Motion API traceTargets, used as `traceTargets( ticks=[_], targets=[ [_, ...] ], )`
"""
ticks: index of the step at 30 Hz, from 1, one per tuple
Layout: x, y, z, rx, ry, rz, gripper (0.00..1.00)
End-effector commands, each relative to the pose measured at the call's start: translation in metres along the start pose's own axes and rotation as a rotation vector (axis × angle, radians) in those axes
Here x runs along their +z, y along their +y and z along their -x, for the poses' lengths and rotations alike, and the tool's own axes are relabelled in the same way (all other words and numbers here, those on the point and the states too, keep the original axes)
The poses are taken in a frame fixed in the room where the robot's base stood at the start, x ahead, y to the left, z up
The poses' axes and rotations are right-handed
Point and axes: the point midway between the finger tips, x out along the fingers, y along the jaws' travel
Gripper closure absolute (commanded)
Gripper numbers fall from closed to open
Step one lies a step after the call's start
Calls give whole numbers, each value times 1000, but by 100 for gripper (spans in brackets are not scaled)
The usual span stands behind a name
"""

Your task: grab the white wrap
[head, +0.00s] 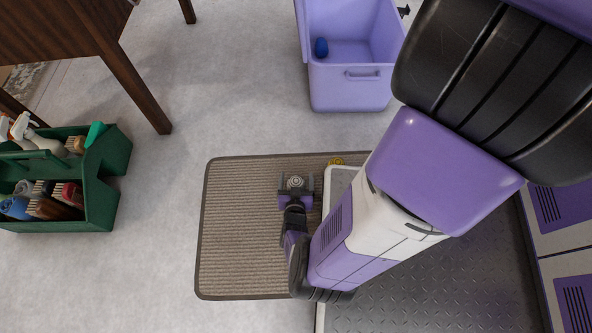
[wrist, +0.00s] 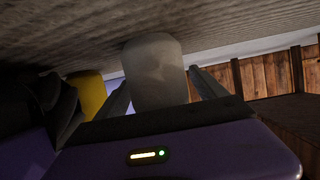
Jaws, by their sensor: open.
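The white wrap (wrist: 156,70) is a pale greyish roll resting against the ribbed mat, which fills the top of the wrist view. My gripper (wrist: 160,82) is open, with one finger on each side of the wrap. I cannot tell whether either finger touches it. In the head view my gripper (head: 296,179) is low over the brown mat (head: 240,230), and the round end of the wrap (head: 295,183) shows between its fingers.
A yellow item (head: 336,161) lies by the mat's far edge, partly hidden by my arm; yellow also shows left of the wrap in the wrist view (wrist: 91,96). A lilac bin (head: 350,88) holds a blue item. A green caddy (head: 100,195) with brushes and bottles stands left.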

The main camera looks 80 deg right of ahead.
Motion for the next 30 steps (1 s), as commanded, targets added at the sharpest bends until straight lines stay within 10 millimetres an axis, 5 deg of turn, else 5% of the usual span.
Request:
traceTargets(
  ticks=[5, 16, 30],
  targets=[
    [0, 0, 0, -1, 0, 0, 19],
    [-1, 0, 0, 0, 1, 0, 87],
    [-14, -1, 6, -1, 3, 1, 87]
  ],
)
